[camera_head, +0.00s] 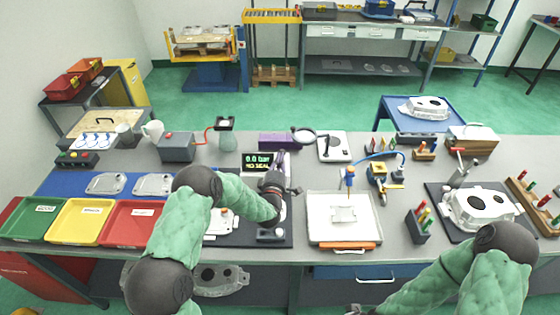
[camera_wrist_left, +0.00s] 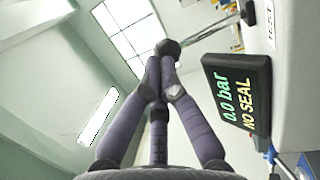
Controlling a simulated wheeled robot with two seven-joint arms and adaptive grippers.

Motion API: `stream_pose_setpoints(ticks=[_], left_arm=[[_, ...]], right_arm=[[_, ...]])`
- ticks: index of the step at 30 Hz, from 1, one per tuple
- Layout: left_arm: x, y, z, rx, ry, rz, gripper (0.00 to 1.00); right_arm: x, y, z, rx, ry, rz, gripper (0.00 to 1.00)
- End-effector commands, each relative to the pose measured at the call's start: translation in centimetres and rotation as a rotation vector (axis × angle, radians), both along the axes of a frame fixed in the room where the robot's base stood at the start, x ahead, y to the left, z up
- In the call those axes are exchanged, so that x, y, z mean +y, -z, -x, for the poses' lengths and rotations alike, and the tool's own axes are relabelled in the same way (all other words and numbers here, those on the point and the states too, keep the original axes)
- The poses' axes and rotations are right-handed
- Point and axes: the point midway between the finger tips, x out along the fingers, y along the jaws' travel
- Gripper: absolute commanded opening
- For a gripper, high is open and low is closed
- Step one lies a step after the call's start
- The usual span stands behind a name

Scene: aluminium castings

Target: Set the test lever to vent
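The test station's black display (camera_head: 257,162) reads 0.0 bar and NO SEAL; it also shows large in the left wrist view (camera_wrist_left: 238,90). A lever with a silver rod and black ball knob (camera_wrist_left: 167,47) stands beside it in the left wrist view. A TEST label (camera_wrist_left: 270,32) is on the pale panel near the rod. My left gripper (camera_head: 281,158) is over the station, beside the display. Its fingers (camera_wrist_left: 160,66) converge with their tips at the knob; whether they grip it is unclear. The lever is not clear in the head view. Only a scrap of my right gripper (camera_head: 354,312) shows at the bottom edge.
Green (camera_head: 35,219), yellow (camera_head: 80,220) and red (camera_head: 131,222) trays stand at the left. A white tray (camera_head: 343,234) lies right of the station. A casting (camera_head: 482,207) sits on a dark mat at the right. A purple box (camera_head: 279,141) is behind the display.

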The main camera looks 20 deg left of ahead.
Motion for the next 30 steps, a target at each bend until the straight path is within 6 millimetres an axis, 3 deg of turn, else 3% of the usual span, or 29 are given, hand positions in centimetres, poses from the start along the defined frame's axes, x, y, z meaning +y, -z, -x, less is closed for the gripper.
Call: stream_pose_setpoints(ticks=[11,24,30], left_arm=[[1.0,-2.5,-3.3,0.287,-0.001,0.087,0.00],[1.9,-2.5,-6.8,0.592,0.001,0.174,0.00],[2.1,-2.2,-7.6,0.610,0.001,0.177,0.00]], right_arm=[[0.0,-2.8,0.0,0.000,0.000,0.000,0.40],[0.0,-5.2,0.0,0.000,0.000,0.000,0.40],[0.0,-5.2,0.0,0.000,0.000,0.000,0.40]])
